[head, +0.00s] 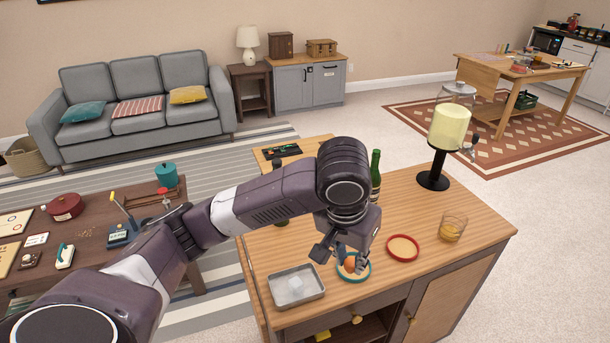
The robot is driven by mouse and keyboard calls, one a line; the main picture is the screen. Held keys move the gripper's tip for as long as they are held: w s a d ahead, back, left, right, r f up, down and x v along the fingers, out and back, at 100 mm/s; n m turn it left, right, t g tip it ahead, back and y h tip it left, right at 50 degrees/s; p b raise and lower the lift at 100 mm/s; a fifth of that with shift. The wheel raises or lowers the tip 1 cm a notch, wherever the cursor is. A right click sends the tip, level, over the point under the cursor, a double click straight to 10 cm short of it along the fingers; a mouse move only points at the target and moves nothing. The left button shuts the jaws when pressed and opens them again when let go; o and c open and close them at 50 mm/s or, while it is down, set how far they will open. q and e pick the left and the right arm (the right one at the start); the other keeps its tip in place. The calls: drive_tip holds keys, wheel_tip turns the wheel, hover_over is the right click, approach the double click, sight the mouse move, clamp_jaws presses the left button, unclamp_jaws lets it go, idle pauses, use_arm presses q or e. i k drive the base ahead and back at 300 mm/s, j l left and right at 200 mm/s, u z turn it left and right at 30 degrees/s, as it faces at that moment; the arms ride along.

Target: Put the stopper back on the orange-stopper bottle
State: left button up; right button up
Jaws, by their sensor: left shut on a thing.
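My left gripper (351,260) reaches down over the wooden bar top and is shut on an orange stopper (350,262). The stopper is at a teal-rimmed round dish (343,277); I cannot tell whether it still touches the dish. A green bottle (376,170) stands upright behind my left wrist, its lower part hidden. I cannot tell which bottle is the orange-stopper one. My right gripper is not in view.
A metal tray (276,295) with clear cubes is left of the dish. A red-rimmed dish (403,248), a glass (452,228) and a yellow dispenser (449,126) on a black stand are to the right. The bar top (450,195) is bare between the dispenser and the glass.

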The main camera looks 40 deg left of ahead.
sight(375, 173)
drive_tip(key=i+l+u, duration=0.15)
drive_tip(key=u, duration=0.35)
drive_tip(key=i+l+u, duration=0.35)
drive_tip(key=u, duration=0.15)
drive_tip(key=i+l+u, duration=0.15)
drive_tip(key=l+u, duration=0.2)
drive_tip(key=u, duration=0.15)
